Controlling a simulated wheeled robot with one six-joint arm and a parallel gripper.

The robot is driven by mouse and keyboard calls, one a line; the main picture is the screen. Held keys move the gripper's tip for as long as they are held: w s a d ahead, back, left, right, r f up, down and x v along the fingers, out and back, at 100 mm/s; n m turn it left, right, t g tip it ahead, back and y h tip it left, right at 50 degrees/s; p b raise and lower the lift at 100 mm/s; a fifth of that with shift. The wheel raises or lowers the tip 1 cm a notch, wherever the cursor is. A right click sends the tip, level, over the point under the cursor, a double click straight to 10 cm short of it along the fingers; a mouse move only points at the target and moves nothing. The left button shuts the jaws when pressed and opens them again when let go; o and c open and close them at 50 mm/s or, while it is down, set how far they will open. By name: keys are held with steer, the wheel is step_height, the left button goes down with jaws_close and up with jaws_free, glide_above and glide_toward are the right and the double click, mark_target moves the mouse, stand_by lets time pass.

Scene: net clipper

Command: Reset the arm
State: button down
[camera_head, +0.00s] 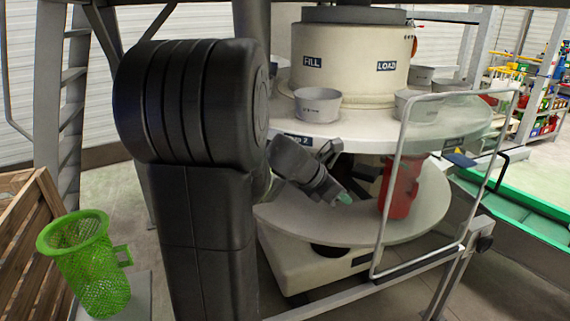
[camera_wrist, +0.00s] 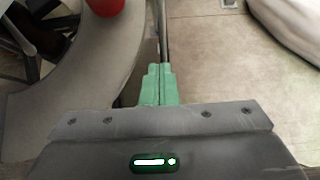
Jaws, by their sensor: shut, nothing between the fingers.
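My arm reaches out from my body toward the round two-level machine. My gripper (camera_head: 343,197) is over the lower round shelf (camera_head: 425,205) of the machine, beside a red container (camera_head: 402,188) and apart from it. In the wrist view the two green fingertips (camera_wrist: 160,84) are pressed together with nothing between them. The lower end of the red container (camera_wrist: 104,5) shows at the top of the wrist view. My upper arm hides part of the machine's left side.
A green mesh basket (camera_head: 90,265) stands at the lower left, by a wooden crate (camera_head: 25,220). Several grey bowls (camera_head: 318,104) sit on the upper table (camera_head: 350,130). A clear guard panel in a metal frame (camera_head: 388,215) stands at the right front, near a green trough (camera_head: 530,215).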

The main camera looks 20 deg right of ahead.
steer(key=d+r+x, duration=0.1)
steer(key=r+x, duration=0.1)
steer(key=x, duration=1)
steer(key=shift+d+f, duration=0.25)
steer(key=shift+d, duration=0.35)
steer(key=shift+a+f, duration=0.1)
